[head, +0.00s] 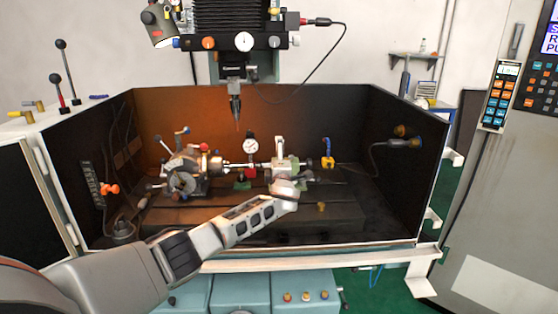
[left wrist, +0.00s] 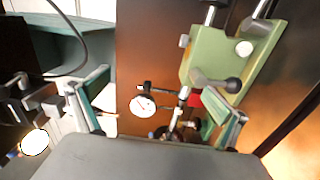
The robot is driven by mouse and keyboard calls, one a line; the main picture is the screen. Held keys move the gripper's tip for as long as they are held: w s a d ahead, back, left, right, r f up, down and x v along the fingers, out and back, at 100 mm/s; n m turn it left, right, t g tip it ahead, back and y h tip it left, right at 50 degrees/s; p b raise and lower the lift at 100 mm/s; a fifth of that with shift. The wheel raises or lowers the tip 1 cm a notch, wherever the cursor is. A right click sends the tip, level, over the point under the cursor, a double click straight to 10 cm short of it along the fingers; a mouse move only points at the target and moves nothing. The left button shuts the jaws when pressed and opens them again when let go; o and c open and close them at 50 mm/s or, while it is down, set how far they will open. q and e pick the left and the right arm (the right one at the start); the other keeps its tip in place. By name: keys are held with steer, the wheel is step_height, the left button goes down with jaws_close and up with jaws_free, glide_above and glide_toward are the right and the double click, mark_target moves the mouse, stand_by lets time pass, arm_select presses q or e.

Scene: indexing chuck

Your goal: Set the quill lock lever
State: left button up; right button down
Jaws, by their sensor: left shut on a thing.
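The green tailstock (left wrist: 232,52) fills the upper right of the left wrist view; in the head view it stands right of the dial gauge. The quill lock lever (left wrist: 208,80), a grey arm with a dark ball end, sticks out of its lower side. My left gripper (head: 287,186) is in front of the tailstock. In the left wrist view its fingers (left wrist: 158,100) stand well apart, with the right fingertip close by the lever's ball end. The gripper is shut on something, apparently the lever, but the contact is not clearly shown. My right gripper is not in view.
A dial gauge (head: 250,146) stands left of the tailstock. The indexing chuck (head: 183,180) with several lever handles is further left. The spindle (head: 235,100) hangs above. Dark enclosure walls (head: 400,175) close in the sides and back. A blue-handled valve (head: 327,152) stands right of the tailstock.

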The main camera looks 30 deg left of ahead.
arm_select(q)
steer(key=shift+r, duration=0.55)
steer(key=shift+c, duration=0.4)
steer(key=shift+s+d+r+p, duration=0.2)
steer(key=shift+s+p, duration=0.25)
steer(key=shift+p, duration=0.4)
steer(key=shift+c, duration=1.3)
steer(key=shift+s+d+f+p, duration=0.5)
steer(key=shift+s+p, duration=0.15)
steer(key=shift+p, duration=0.4)
steer(key=shift+c, duration=0.2)
steer(key=v, duration=0.6)
steer(key=shift+f, duration=0.25)
steer(key=shift+s, duration=0.1)
